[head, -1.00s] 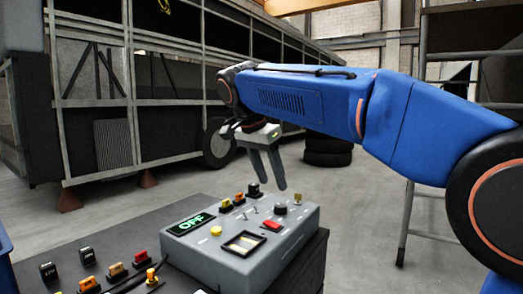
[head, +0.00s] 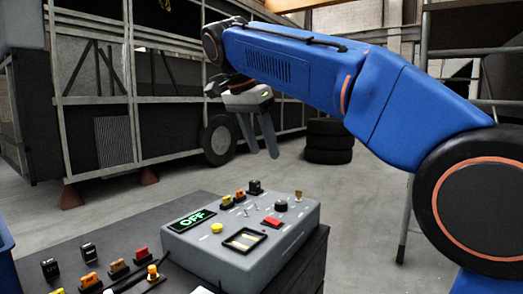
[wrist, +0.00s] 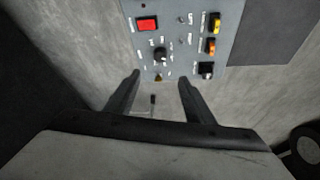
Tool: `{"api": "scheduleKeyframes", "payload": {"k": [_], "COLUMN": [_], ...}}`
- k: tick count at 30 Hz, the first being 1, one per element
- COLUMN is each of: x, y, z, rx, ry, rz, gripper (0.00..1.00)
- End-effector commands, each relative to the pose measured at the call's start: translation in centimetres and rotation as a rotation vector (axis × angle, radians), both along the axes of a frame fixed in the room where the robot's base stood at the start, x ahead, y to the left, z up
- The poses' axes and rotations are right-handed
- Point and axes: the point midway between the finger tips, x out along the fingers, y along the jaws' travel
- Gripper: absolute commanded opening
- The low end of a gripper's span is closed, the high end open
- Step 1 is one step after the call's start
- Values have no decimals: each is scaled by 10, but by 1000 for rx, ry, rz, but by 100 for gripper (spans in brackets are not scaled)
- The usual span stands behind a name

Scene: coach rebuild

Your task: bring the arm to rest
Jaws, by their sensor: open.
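My gripper (head: 260,148) hangs in the air above and behind the grey control box, with its two fingers pointing down. It is open and holds nothing. In the wrist view the two fingers of my gripper (wrist: 160,90) stand apart, with bare floor and the near edge of the box between and beyond them. My blue arm reaches in from the right in the head view. The control box (head: 200,255) has a green display (head: 192,219) reading OFF, a red button (head: 271,221), a black knob (head: 281,205) and several switches; it also shows in the wrist view (wrist: 180,62).
The box stands on a dark bench (head: 85,255) with several coloured switch pieces (head: 119,268) at the left. A coach frame (head: 110,130) fills the back left. The floor between is open.

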Motion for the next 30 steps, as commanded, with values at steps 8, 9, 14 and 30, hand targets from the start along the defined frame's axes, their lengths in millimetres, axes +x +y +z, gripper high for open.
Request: {"api": "scheduleKeyframes", "payload": {"k": [8, 9, 14, 30], "x": [-13, -17, -38, -150], "y": [-59, -71, -119, -240], "z": [-20, -26, -56, -194], "rx": [8, 11, 20, 44], "ry": [33, 41, 64, 65], "rz": [113, 143, 258, 600], "gripper": [48, 48, 48, 48]}}
